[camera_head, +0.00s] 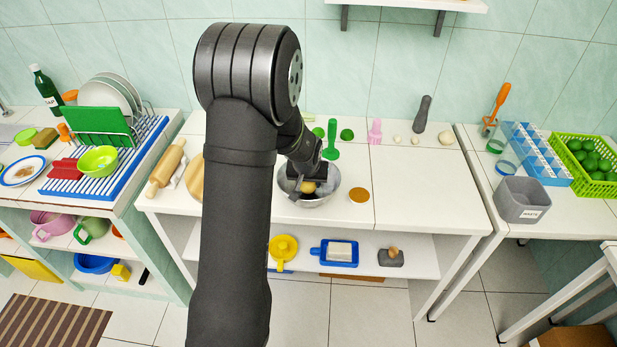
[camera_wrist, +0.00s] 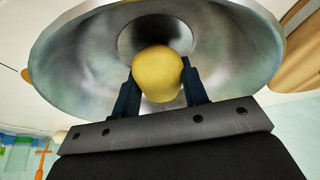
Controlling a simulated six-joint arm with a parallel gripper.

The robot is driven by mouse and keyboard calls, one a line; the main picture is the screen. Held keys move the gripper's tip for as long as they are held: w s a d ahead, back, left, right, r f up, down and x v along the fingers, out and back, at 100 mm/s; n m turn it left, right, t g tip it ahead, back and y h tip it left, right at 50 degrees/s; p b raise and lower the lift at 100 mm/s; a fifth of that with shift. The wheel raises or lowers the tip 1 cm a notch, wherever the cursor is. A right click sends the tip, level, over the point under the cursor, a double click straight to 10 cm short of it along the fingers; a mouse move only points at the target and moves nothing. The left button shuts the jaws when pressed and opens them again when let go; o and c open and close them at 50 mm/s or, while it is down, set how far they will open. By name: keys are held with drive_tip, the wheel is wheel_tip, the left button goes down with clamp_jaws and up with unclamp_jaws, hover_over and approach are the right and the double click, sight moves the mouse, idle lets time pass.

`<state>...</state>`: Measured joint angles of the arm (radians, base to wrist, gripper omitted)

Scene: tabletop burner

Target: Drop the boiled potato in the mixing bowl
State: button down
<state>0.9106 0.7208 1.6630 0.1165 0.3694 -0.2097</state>
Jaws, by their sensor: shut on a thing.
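The mixing bowl (camera_head: 325,197) is a wide grey metal bowl on the white middle counter. It fills most of the wrist view (camera_wrist: 70,65). The boiled potato (camera_wrist: 158,72) is yellowish and rounded, and it also shows in the head view (camera_head: 308,187) over the bowl. My gripper (camera_wrist: 160,88) is shut on the potato, with one dark finger on each side. In the head view my gripper (camera_head: 307,176) is over the bowl's opening. I cannot tell exactly how far the potato is above the bowl's bottom.
A rolling pin (camera_head: 166,168) lies to the left. Green and pink tools (camera_head: 331,140) stand behind the bowl. A grey container (camera_head: 521,200) stands on the right table.

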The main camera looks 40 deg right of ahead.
drive_tip(key=shift+f, duration=0.65)
drive_tip(key=c, duration=0.8)
unclamp_jaws()
drive_tip(key=shift+o, duration=0.2)
drive_tip(key=v, duration=1.7)
drive_tip(key=shift+r, duration=0.15)
drive_tip(key=shift+s, duration=0.15)
drive_tip(key=x, duration=1.7)
drive_tip(key=shift+r, duration=0.1)
